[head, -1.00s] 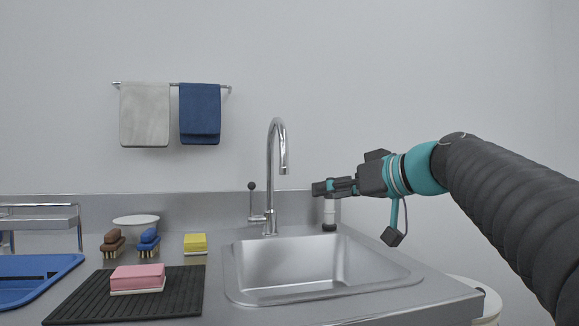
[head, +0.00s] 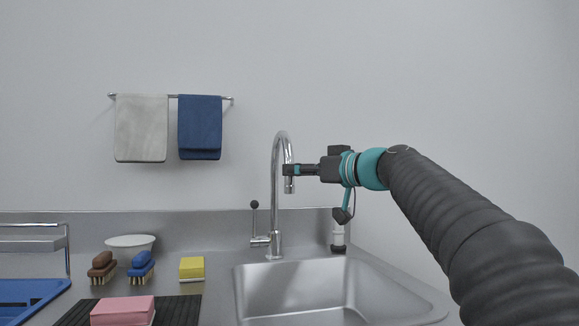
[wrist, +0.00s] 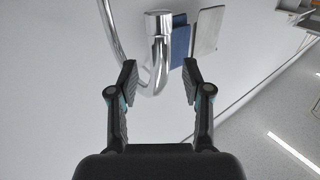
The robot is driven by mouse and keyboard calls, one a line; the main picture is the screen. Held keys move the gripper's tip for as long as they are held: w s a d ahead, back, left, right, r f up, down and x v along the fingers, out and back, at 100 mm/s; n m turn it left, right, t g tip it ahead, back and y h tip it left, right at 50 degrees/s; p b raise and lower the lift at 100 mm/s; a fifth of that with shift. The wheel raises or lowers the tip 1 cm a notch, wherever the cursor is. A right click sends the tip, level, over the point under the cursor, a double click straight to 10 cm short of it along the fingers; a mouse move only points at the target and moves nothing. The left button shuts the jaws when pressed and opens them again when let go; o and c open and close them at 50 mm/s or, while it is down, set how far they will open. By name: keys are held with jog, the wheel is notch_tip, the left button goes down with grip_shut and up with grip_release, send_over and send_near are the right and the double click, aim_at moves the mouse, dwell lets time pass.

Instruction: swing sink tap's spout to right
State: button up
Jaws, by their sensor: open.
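The sink tap (head: 275,195) is a tall chrome gooseneck with a side lever, standing behind the sink basin (head: 320,288). Its spout (head: 289,183) hangs down on the right of the arch in the head view. My gripper (head: 288,170) is at the spout's height, reaching in from the right, and overlaps the spout's down-turned end. In the wrist view my gripper (wrist: 160,82) is open, with the spout end (wrist: 159,50) between its two fingers. A gap shows on each side, so neither finger clearly touches it.
Brushes (head: 141,266), a yellow sponge (head: 191,267) and a pink sponge (head: 123,310) sit left of the sink. Towels (head: 141,128) hang on the wall.

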jog(key=shift+p+x, duration=0.3)
jog(key=shift+x, duration=1.4)
grip_shut()
